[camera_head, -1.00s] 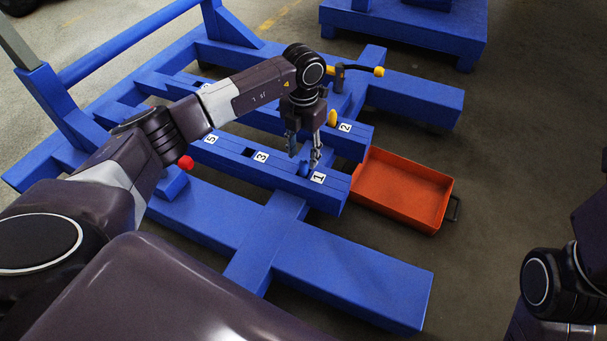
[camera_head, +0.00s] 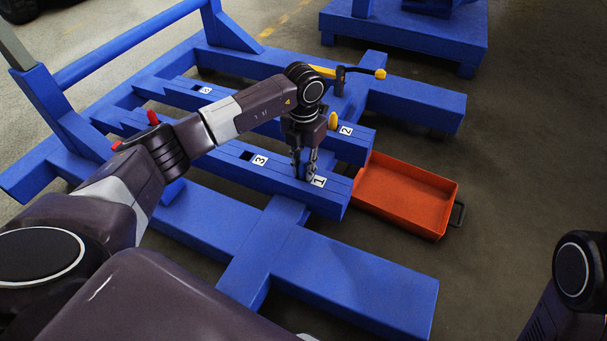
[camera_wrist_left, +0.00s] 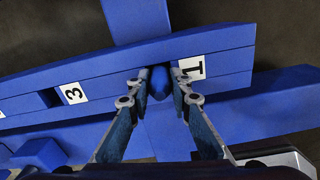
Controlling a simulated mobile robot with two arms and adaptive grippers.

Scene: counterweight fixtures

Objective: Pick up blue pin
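The blue pin (camera_wrist_left: 158,82) stands upright in the blue beam (camera_wrist_left: 110,75) beside the label 1 in the left wrist view. My left gripper (camera_head: 304,174) is down at the beam beside label 1 (camera_head: 319,181) in the head view. The pin is mostly hidden by the fingers in the head view. My right arm shows at the right edge, but its gripper is out of sight.
An orange-red tray (camera_head: 407,195) stands on the floor right of the beams. A yellow pin (camera_head: 333,121) stands near label 2. A red knob (camera_head: 153,118) shows behind my left arm. A yellow-tipped black handle (camera_head: 380,74) sticks out behind the gripper.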

